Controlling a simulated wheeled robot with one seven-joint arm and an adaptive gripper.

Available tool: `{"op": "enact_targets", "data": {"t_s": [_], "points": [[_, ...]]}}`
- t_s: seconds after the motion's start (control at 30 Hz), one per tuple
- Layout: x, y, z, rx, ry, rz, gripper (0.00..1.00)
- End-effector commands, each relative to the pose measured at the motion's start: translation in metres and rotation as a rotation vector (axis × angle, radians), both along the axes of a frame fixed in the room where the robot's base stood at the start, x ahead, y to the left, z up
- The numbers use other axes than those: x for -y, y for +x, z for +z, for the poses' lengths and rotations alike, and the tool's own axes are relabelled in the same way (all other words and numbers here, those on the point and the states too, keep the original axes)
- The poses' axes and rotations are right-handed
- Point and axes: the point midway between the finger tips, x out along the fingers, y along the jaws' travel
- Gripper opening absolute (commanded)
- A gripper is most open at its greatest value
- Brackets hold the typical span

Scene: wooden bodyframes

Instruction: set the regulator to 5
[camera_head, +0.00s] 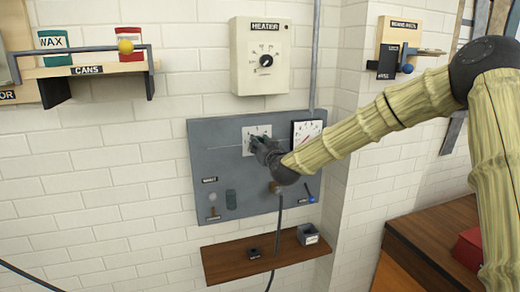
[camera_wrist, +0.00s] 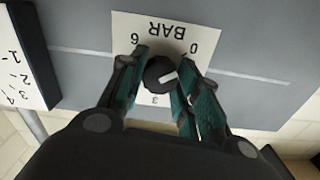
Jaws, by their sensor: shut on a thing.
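The regulator is a round black knob (camera_wrist: 158,72) on a white BAR plate (camera_wrist: 150,30), mounted on a grey wall panel (camera_head: 230,172). In the wrist view the plate appears upside down, with 0 at upper right, 3 below and 6 at upper left. My gripper (camera_head: 258,144) is shut on the knob, one finger on each side. In the head view it hides the knob and part of the plate (camera_head: 249,131). Some scale marks are hidden by the fingers.
A gauge (camera_head: 304,131) with a red needle sits right of the plate, close to my gripper. A heater box (camera_head: 245,70) hangs above. A hose (camera_head: 279,225) hangs below, past a wooden shelf (camera_head: 225,262). A cans shelf (camera_head: 85,70) is at upper left.

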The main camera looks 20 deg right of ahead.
Motion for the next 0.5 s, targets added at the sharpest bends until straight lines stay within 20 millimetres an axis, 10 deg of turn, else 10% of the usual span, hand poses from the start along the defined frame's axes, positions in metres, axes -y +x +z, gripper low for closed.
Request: {"op": "enact_targets", "data": {"t_s": [0.5], "points": [[0.0012,-0.0001,-0.0063,-0.013,0.469,-0.001,0.09]]}}
